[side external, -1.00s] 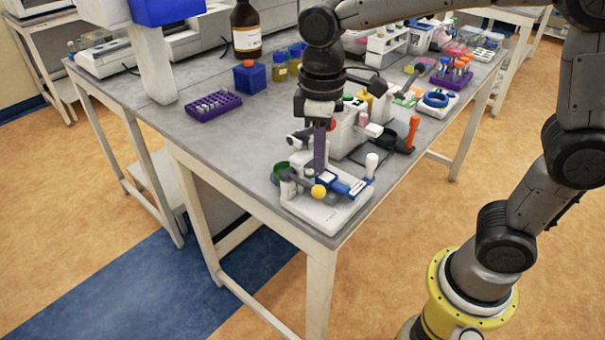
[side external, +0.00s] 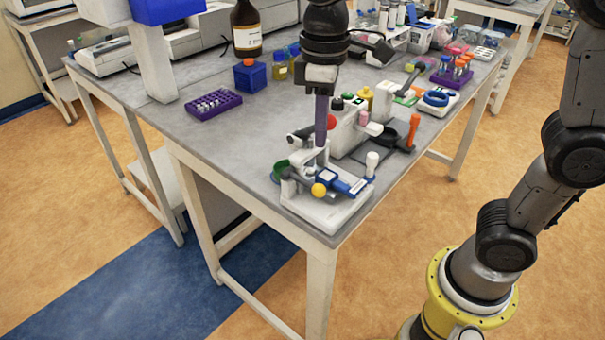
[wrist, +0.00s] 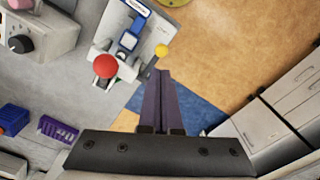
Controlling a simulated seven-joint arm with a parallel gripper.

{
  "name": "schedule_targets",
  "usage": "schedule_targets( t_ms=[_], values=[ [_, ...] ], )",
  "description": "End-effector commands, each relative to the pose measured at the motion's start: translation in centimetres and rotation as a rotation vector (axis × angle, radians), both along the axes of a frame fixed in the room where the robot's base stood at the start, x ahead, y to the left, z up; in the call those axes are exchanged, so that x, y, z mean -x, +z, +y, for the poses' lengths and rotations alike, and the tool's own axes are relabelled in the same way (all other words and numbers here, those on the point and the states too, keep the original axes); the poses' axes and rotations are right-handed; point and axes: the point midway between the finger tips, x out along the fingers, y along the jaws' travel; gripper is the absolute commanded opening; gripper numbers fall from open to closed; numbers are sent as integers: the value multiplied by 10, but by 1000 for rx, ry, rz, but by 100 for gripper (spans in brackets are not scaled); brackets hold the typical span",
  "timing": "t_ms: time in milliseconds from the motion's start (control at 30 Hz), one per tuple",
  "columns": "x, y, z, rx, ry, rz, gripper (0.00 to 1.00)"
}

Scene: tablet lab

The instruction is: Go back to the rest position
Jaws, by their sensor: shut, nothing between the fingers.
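My gripper (side external: 320,145) is above the near part of the bench in the side view. Its long purple fingers point down, are together and hold nothing. The fingers also show in the wrist view (wrist: 162,75), beside the small white-based device. That device (side external: 325,213) has a yellow ball knob (side external: 318,190) and a blue part with a display (side external: 345,182). In the wrist view the yellow knob (wrist: 161,50) is just beyond the fingertips in the picture. The fingers hide a little of what is behind the device; I see no contact.
A white machine with a red knob (wrist: 105,66) stands close behind the device. A purple tube rack (side external: 213,105), a blue box (side external: 250,77) and a brown bottle (side external: 246,30) stand farther left. The bench's left-front surface is clear.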

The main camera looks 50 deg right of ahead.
Motion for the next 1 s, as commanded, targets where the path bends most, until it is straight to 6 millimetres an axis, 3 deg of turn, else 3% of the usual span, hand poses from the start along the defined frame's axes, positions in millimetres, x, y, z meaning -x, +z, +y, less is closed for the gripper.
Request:
schedule_targets(
  t_ms=[133,300,500,600,833,1000],
  values=[
    [13,23,-18,-17,-45,-68,0],
    [65,36,-52,-40,-156,-189,0],
    [124,14,-78,-74,-329,-355,0],
    [142,-4,-84,-89,-399,-416,0],
    [154,-37,-85,-116,-488,-460,0],
    [149,-35,-85,-128,-510,-480,0]
  ],
)
